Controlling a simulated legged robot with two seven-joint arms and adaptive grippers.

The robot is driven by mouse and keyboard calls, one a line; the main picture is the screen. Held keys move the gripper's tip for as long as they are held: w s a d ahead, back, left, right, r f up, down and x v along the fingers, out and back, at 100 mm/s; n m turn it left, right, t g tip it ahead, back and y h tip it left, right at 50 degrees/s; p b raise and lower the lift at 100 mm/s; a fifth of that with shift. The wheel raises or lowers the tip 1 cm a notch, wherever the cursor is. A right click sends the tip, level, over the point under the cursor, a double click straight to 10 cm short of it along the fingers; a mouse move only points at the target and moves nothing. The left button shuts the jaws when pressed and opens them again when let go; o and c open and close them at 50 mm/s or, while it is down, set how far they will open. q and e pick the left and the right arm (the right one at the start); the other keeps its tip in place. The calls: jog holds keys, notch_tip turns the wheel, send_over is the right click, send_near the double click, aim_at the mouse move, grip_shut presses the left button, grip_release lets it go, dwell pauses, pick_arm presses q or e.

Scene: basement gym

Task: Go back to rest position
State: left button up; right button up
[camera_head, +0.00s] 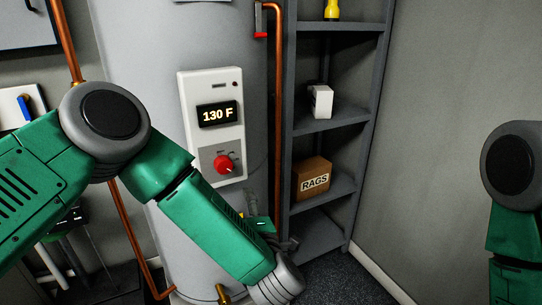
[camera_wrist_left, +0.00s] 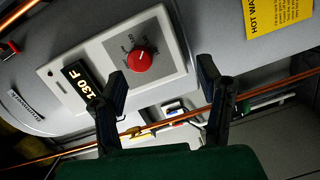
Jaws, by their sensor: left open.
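My left arm crosses the head view, and its gripper (camera_head: 268,228) is mostly hidden behind the green wrist, low in front of the grey water heater (camera_head: 165,235). In the left wrist view the two dark fingers of this gripper (camera_wrist_left: 162,90) stand wide apart with nothing between them. The heater's white control panel (camera_head: 212,88) has a lit display (camera_head: 217,113) reading 130 F and a red dial (camera_head: 223,164). The red dial also shows in the left wrist view (camera_wrist_left: 143,60), beyond the fingers and apart from them. My right arm shows at the right edge; its gripper is out of frame.
A grey shelf unit (camera_head: 320,125) stands right of the heater, holding a cardboard box (camera_head: 312,180) marked RAGS and a small white box (camera_head: 321,101). A copper pipe (camera_head: 278,110) runs between heater and shelves. Bare wall (camera_head: 445,90) lies at the right.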

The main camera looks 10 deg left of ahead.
pick_arm(q)
jog(key=s+a+f+m+g+h, duration=0.2)
jog(key=s+f+m+g+h, duration=0.15)
jog(key=s+f+m, duration=0.5)
jog(key=s+a+f+m+g+h, duration=0.3)
jog(key=s+f+m+h, duration=0.25)
jog(key=f, duration=0.55)
jog(key=s+a+f+m+g+y, duration=0.1)
jog(key=s+a+f+m+g, duration=0.1)
jog(key=s, duration=0.9)
jog(key=s+a+f+m+g, duration=0.2)
jog(key=s+a+m+g, duration=0.3)
jog(key=s+a, duration=0.4)
jog(key=shift+s+m+g+y, duration=0.35)
jog(key=shift+s+g, duration=0.4)
jog(key=shift+s, duration=0.45)
jog(key=shift+a, duration=0.1)
